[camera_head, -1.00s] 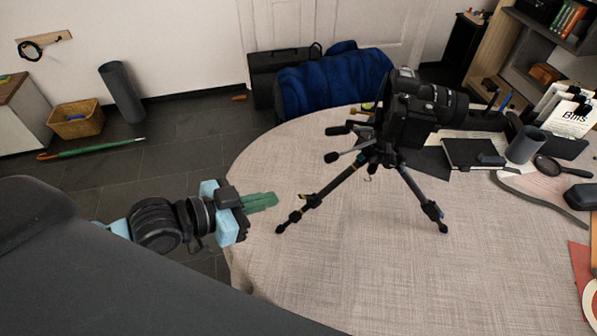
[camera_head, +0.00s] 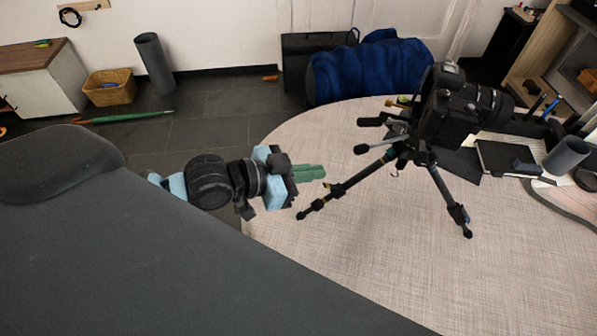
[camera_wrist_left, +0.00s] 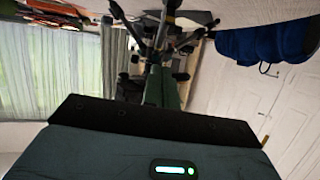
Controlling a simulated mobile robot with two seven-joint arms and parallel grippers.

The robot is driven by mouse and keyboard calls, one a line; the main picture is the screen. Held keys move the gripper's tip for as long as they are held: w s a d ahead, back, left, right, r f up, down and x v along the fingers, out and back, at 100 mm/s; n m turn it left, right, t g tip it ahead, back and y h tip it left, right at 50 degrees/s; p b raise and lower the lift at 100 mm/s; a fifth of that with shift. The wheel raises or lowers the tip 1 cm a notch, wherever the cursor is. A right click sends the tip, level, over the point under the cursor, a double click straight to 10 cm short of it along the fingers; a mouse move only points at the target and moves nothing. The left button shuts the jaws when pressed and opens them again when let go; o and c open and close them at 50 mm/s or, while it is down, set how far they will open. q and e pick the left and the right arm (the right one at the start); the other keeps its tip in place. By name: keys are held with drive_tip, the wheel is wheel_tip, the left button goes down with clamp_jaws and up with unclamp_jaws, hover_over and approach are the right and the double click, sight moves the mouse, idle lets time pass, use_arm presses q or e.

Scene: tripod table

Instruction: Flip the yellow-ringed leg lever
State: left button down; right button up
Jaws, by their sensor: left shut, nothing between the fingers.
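A black tripod (camera_head: 407,150) with a camera (camera_head: 452,108) on top stands on the round table. Its left leg (camera_head: 358,180) slants down to the left and has black clamps and a small yellow ring (camera_head: 327,198). The lever's position at that ring is too small to tell. My left gripper (camera_head: 323,172) has its green fingers closed together and empty. In the head view the fingertips are just left of and above the leg's clamps; contact cannot be told. In the left wrist view the closed fingers (camera_wrist_left: 162,88) point at the tripod legs (camera_wrist_left: 163,30). My right gripper is not in view.
The pale cloth-covered table (camera_head: 350,255) is clear in front of the tripod. A black notebook (camera_head: 507,158) and a grey cup (camera_head: 566,156) lie to its right.

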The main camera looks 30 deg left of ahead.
sight(325, 185)
use_arm(q)
drive_tip(key=x, duration=0.5)
drive_tip(key=shift+w+d, duration=0.25)
drive_tip(key=shift+w, duration=0.05)
drive_tip(key=f, duration=0.1)
drive_tip(key=s+a+f, duration=0.1)
drive_tip(key=shift+s+a+f, duration=0.15)
drive_tip(key=shift+s+f, duration=0.05)
drive_tip(key=shift+f, duration=0.05)
drive_tip(key=shift+s+a+f, duration=0.25)
drive_tip(key=shift+f, duration=0.1)
drive_tip(key=shift+f, duration=0.1)
